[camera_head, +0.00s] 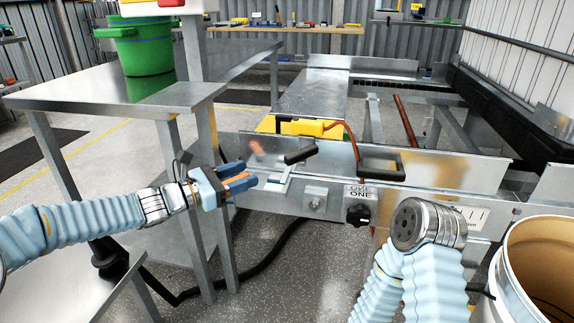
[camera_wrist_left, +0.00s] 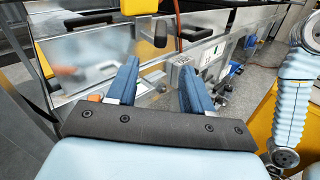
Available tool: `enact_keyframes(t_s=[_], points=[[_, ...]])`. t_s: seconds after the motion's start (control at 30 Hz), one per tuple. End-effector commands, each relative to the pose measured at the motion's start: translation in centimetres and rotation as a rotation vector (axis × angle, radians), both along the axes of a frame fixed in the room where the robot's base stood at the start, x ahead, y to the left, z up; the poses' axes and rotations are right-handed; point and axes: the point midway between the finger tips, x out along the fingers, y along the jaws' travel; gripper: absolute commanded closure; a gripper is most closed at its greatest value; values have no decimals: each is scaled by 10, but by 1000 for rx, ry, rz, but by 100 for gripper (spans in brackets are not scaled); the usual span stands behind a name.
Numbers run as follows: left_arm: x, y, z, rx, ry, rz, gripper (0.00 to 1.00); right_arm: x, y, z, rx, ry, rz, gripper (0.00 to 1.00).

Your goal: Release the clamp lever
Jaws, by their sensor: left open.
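The clamp lever's black grip (camera_head: 300,155) sticks up at a slant above a small metal bracket (camera_head: 279,183) on the front of the steel washer frame. In the left wrist view a black grip (camera_wrist_left: 160,33), which looks like the same one, stands beyond the fingers, near the middle. My left gripper (camera_head: 246,178) is open and empty, left of the lever and a little lower, apart from it. In the left wrist view its two blue fingers (camera_wrist_left: 160,82) are spread wide. My right arm shows at lower right, but its gripper is not in view.
A black handle (camera_head: 380,170) and a black knob (camera_head: 358,214) sit right of the lever. A yellow device (camera_head: 307,127) with a red cable lies behind the front panel. A steel table (camera_head: 110,88) with a green bucket (camera_head: 143,45) stands left. A barrel (camera_head: 540,265) stands lower right.

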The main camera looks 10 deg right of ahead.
Motion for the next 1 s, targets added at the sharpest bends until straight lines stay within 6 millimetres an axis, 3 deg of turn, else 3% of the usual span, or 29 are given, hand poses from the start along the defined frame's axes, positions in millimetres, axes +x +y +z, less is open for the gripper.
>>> enact_keyframes(t_s=[0.53,0.7,1.0], points=[[44,-103,-2,7,1,-3,49,0,1,8,0,0,1,47],[51,-117,-2,7,1,-1,49,-1,1,10,2,1,3,47],[52,-119,-3,7,1,-1,49,-1,2,10,2,1,3,47]])
